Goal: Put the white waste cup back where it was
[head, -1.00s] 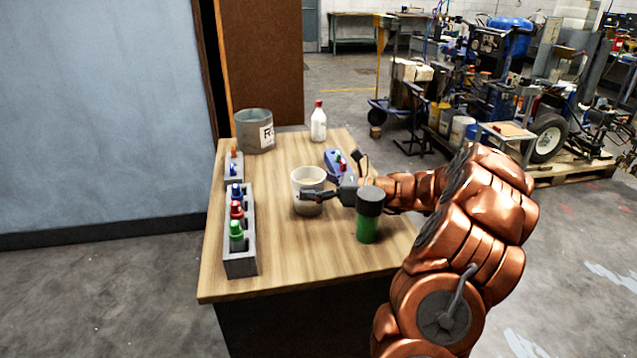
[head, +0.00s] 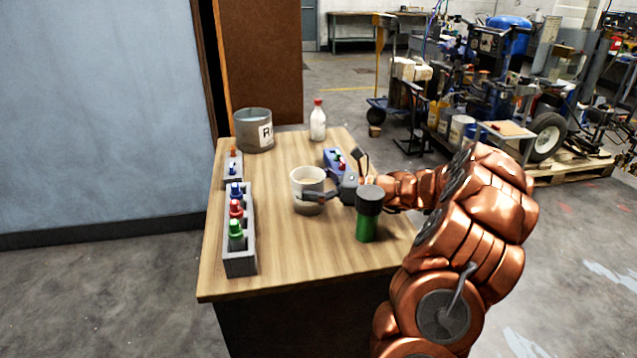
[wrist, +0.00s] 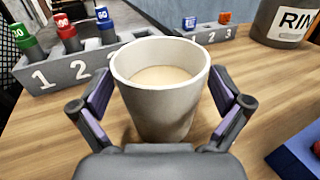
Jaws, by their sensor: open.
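The white waste cup (head: 307,186) stands upright on the wooden table, near its middle. In the wrist view the cup (wrist: 160,90) holds a pale beige content and sits between my gripper's two fingers. My gripper (head: 328,196) is open around the cup, with a finger on each side. In the wrist view my gripper (wrist: 160,112) shows gaps between its fingers and the cup wall. The cup's base is partly hidden by the gripper in the wrist view.
A grey numbered rack (head: 240,262) with blue, red and green bottles stands along the left edge. A smaller rack (head: 233,168), a grey rinse bucket (head: 254,131) and a red-capped bottle (head: 318,122) stand behind. A green jar (head: 368,214) and a blue holder (head: 332,158) are close to my gripper.

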